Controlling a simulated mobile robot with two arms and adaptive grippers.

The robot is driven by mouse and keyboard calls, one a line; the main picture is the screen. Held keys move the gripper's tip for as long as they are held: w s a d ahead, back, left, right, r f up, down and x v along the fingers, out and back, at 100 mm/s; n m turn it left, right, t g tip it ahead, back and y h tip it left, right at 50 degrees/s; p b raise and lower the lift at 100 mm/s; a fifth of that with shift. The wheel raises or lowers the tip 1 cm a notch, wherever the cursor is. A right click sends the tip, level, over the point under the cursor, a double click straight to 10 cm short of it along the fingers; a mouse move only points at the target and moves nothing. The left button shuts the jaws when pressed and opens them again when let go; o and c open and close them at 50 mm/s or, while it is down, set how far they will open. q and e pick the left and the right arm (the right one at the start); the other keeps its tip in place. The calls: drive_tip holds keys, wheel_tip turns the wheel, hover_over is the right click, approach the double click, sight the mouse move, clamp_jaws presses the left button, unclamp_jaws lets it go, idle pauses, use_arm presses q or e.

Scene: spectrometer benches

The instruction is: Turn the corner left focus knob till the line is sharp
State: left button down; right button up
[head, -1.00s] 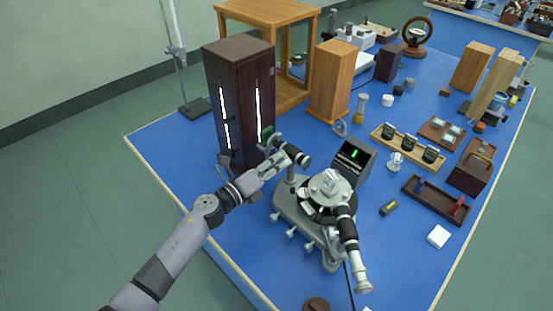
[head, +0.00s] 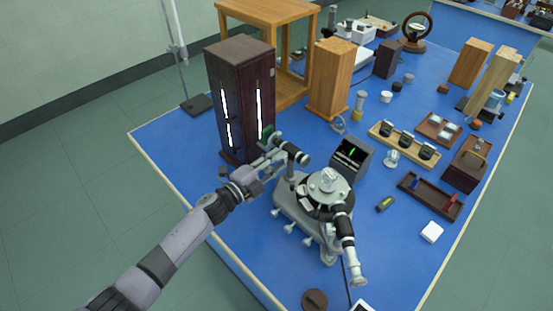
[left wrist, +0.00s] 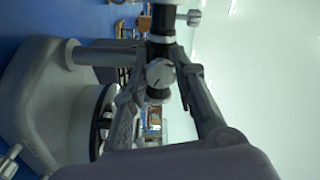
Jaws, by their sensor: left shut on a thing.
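The grey spectrometer (head: 300,215) stands on the blue bench, its black collimator tube (head: 291,153) reaching toward the dark lamp box. In the left wrist view, a round silver focus knob (left wrist: 159,73) sits on the tube (left wrist: 162,22). My left gripper (head: 272,164) is at the tube in the head view. In the left wrist view, its fingers (left wrist: 160,80) lie on both sides of the knob and close on it. A small dark screen (head: 352,154) behind the instrument shows a short green line (head: 351,152); its sharpness is hard to judge. My right gripper is not in view.
The tall dark lamp box (head: 240,100) with bright slits stands close behind my left gripper. A wooden block (head: 333,80) and wooden frame are farther back. Racks, small boxes and a white block (head: 431,232) lie to the right. A telescope arm (head: 348,240) points forward.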

use_arm(q)
drive_tip(key=shift+n, duration=1.2)
drive_tip(key=shift+p, duration=0.3)
drive_tip(key=c, duration=1.3)
unclamp_jaws()
drive_tip(key=v, duration=1.2)
